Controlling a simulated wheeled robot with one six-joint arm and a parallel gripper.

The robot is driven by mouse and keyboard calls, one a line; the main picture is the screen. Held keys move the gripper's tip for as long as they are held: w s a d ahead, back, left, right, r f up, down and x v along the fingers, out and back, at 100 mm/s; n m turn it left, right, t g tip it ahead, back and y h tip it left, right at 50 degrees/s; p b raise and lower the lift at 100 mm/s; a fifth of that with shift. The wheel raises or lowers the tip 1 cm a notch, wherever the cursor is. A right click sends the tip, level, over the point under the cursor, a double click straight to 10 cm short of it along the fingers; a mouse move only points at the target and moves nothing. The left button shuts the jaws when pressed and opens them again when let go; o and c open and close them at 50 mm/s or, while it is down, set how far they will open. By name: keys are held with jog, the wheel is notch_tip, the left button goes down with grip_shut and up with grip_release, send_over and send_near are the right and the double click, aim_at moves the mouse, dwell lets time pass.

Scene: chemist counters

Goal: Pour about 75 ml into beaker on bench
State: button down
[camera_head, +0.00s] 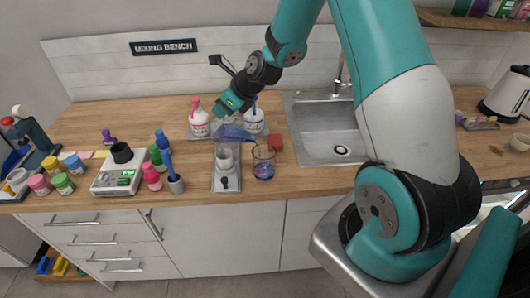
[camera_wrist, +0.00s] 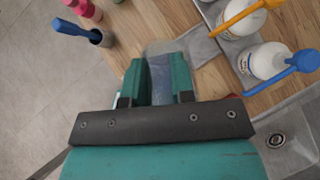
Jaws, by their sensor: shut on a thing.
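A clear beaker (camera_head: 263,168) stands upright on the wooden bench, with blue-purple liquid in its lower part. My gripper (camera_head: 229,112) is above and to the left of it. It is shut on a clear vessel of blue liquid (camera_head: 232,132), which is tilted with its right end towards the beaker. In the wrist view my teal fingers (camera_wrist: 160,82) close on both sides of this vessel, and its translucent wall (camera_wrist: 160,66) shows between them. I cannot make out a stream of liquid. The beaker is not clearly visible in the wrist view.
A grey stand with a white cup (camera_head: 226,160) is left of the beaker, and a red block (camera_head: 275,143) is behind it. White pump bottles (camera_head: 199,122) stand behind. A scale (camera_head: 118,178), small bottles and a blue-handled tool cup (camera_head: 175,184) are left. The sink (camera_head: 322,130) is right.

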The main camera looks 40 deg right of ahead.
jog(key=shift+s+d+b, duration=0.1)
jog(key=shift+s+b, duration=0.15)
jog(key=shift+b, duration=0.7)
